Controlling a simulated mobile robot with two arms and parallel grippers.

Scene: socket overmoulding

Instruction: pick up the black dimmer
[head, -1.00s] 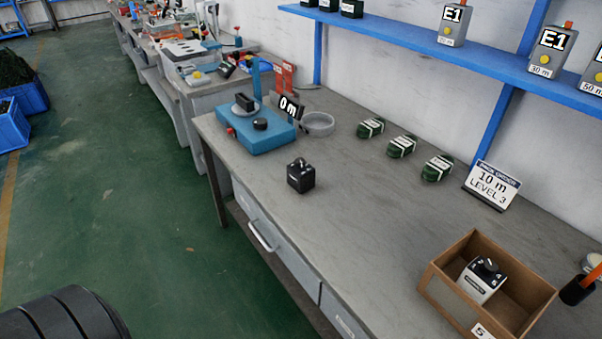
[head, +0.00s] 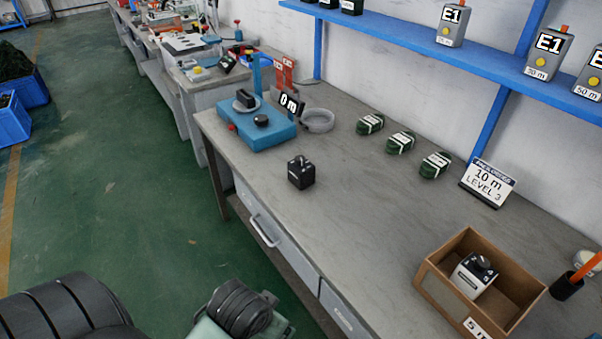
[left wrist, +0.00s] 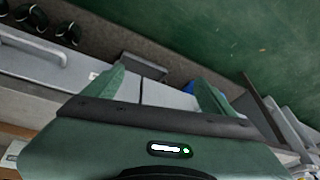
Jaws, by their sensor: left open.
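The black dimmer (head: 301,172), a small dark box with a knob on top, stands upright near the front edge of the workbench (head: 345,195). My left arm shows at the bottom left of the head view, with part of its green gripper (head: 258,315) in front of the bench and well short of the dimmer. In the left wrist view the left gripper (left wrist: 162,90) has its two green fingers apart and nothing between them. I cannot make out the dimmer in that view. My right gripper is not in view.
A blue device (head: 265,128) with a "0 m" display stands behind the dimmer to the left. Several green cable bundles (head: 400,143) lie toward the wall. A cardboard box (head: 430,283) holding a white dimmer (head: 474,275) sits at right. Bench around the black dimmer is clear.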

